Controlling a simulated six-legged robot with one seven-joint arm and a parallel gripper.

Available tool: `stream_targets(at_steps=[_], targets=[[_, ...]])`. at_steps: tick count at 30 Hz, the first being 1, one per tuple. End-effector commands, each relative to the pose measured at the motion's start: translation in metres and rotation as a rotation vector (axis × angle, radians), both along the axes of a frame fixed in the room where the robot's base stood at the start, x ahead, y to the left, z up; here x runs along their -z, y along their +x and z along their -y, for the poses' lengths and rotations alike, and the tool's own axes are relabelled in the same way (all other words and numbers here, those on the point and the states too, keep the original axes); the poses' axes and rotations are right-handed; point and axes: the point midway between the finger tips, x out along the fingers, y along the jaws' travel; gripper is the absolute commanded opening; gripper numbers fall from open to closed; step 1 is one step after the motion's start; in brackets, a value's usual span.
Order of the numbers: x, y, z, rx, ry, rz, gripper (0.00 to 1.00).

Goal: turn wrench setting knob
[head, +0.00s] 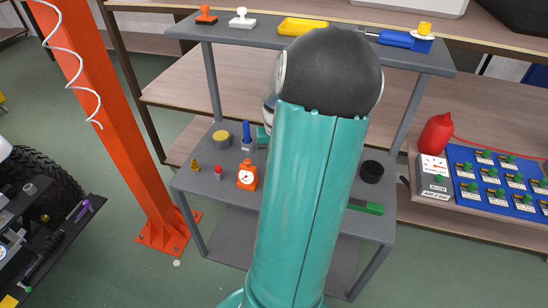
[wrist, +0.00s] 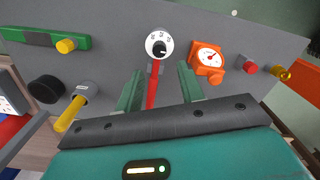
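In the wrist view, a round white dial with number marks carries a small black setting knob (wrist: 160,48) at its centre. A red bar (wrist: 153,86), probably the wrench handle, runs from just below the dial towards my gripper. My gripper (wrist: 160,70) is open, with one green finger on each side of the red bar. The fingertips are just short of the dial in the picture, and the knob is not between them. I cannot tell whether a finger touches the bar. In the head view my arm hides the dial, the knob and my gripper.
An orange gauge (wrist: 208,57) is close right of the dial, with a red button (wrist: 249,68) beyond. A black cup (wrist: 46,89), a yellow-handled tool (wrist: 70,115) and a green block (wrist: 42,39) are left. The grey cart's upper shelf (head: 262,40) holds stamps and tools.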

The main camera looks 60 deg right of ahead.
Motion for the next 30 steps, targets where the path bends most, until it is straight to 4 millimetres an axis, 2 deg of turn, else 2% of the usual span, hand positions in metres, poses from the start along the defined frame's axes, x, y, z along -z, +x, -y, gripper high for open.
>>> stream_targets(at_steps=[8, 23, 24, 28, 30], targets=[[0.022, -0.001, 0.002, 0.003, 0.005, 0.001, 0.38], [0.09, -0.001, 0.001, 0.002, 0.006, 0.002, 0.38], [0.092, 0.0, 0.001, 0.001, 0.004, 0.002, 0.36], [0.09, -0.001, 0.002, 0.002, 0.001, 0.002, 0.12], [0.09, -0.001, 0.001, 0.002, 0.002, 0.001, 0.12]])
